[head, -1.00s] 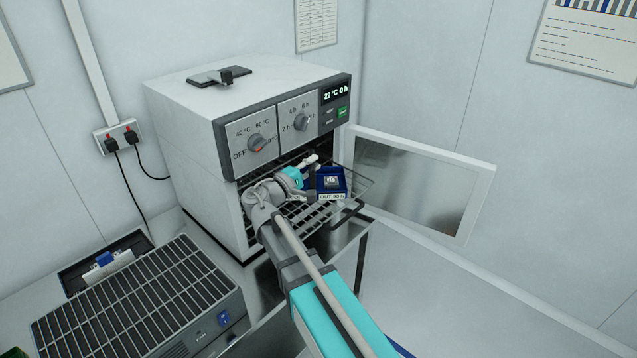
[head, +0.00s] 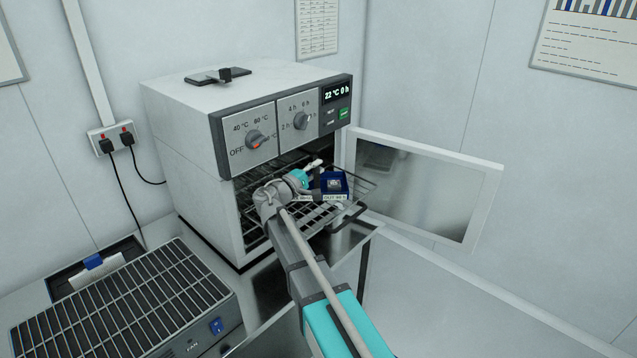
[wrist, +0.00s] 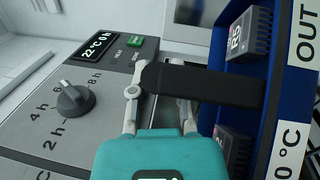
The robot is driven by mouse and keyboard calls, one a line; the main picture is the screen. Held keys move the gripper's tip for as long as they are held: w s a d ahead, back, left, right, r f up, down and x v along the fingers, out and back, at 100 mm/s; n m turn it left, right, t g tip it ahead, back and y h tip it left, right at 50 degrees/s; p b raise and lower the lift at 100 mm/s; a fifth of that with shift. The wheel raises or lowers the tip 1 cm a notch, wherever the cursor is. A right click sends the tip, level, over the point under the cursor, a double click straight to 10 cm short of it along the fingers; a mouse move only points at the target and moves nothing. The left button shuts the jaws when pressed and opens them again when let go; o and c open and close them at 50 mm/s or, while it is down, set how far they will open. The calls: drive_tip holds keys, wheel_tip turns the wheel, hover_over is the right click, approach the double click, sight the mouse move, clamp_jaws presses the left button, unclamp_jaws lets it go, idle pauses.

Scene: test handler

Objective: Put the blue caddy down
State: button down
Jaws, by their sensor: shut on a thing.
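The blue caddy (head: 336,183) is at the open front of the oven, over the pulled-out wire shelf (head: 318,219). In the wrist view the caddy (wrist: 268,100) fills the right side, with white labels on its wall and grey blocks inside, one marked R5. My gripper (head: 314,167) is at the caddy's left in the head view. In the wrist view my gripper (wrist: 165,82) is shut on the caddy's black handle (wrist: 205,85). My arm partly hides the shelf. I cannot tell whether the caddy's underside touches the shelf.
The oven (head: 190,150) has its door (head: 478,215) swung open to the right. Its knob panel (wrist: 70,125) is close to my gripper in the wrist view. A fan unit with a grille (head: 125,305) stands at the lower left. The bench at the right (head: 480,310) is clear.

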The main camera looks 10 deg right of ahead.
idle(0.3)
drive_tip(key=shift+w+d+f+b, duration=0.15)
drive_tip(key=shift+w+f+b, duration=0.3)
drive_tip(key=shift+f+b, duration=1.55)
drive_tip(key=shift+f, duration=0.15)
drive_tip(key=c, duration=0.6)
unclamp_jaws()
